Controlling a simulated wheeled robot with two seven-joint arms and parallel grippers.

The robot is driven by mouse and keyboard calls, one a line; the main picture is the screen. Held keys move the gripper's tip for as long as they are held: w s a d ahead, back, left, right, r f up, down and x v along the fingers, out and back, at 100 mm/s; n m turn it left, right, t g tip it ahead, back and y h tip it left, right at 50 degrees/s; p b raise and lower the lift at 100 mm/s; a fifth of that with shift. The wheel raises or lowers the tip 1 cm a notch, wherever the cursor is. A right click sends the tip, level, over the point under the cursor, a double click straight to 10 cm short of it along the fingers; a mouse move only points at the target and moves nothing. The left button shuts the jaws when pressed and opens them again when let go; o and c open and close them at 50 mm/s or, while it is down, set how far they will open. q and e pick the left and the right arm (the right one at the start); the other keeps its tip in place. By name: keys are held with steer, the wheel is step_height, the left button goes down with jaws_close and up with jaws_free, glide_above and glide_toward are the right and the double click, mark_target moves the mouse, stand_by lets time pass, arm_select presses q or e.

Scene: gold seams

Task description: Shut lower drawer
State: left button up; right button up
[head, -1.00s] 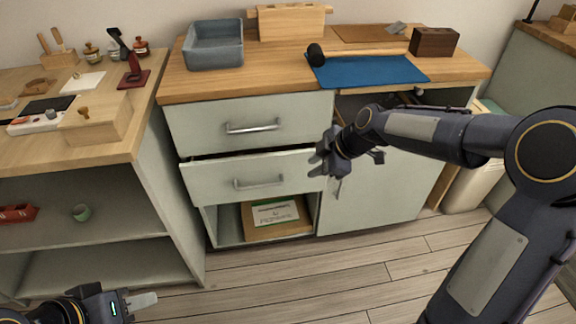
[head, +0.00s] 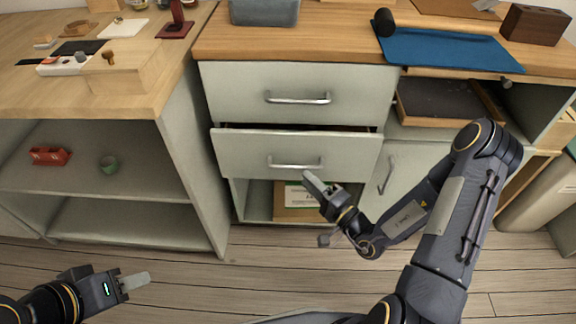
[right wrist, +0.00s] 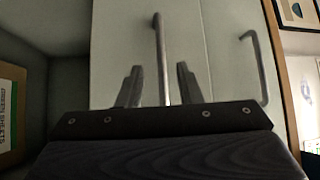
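The lower drawer (head: 245,150) is a pale grey-green front with a silver bar handle (head: 295,166). It stands out a little from the cabinet, with a dark gap along its top edge. My right gripper (head: 317,207) is in front of the drawer, its fingers apart and empty. In the right wrist view the drawer's handle (right wrist: 160,55) appears between the open fingers (right wrist: 158,88); whether they touch it cannot be told. My left gripper (head: 135,282) is low at the left, away from the drawer; its finger opening is unclear.
The upper drawer (head: 230,95) above is shut. A box with a green-and-white label (head: 290,208) sits in the open compartment below. A cabinet door (head: 408,165) is to the right, under a niche with a dark tray (head: 435,103). An open shelf unit (head: 90,175) stands left.

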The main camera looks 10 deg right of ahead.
mark_target(293, 166)
steer(key=b+x, duration=0.1)
steer(key=x, duration=0.6)
steer(key=shift+s, duration=0.1)
jaws_close()
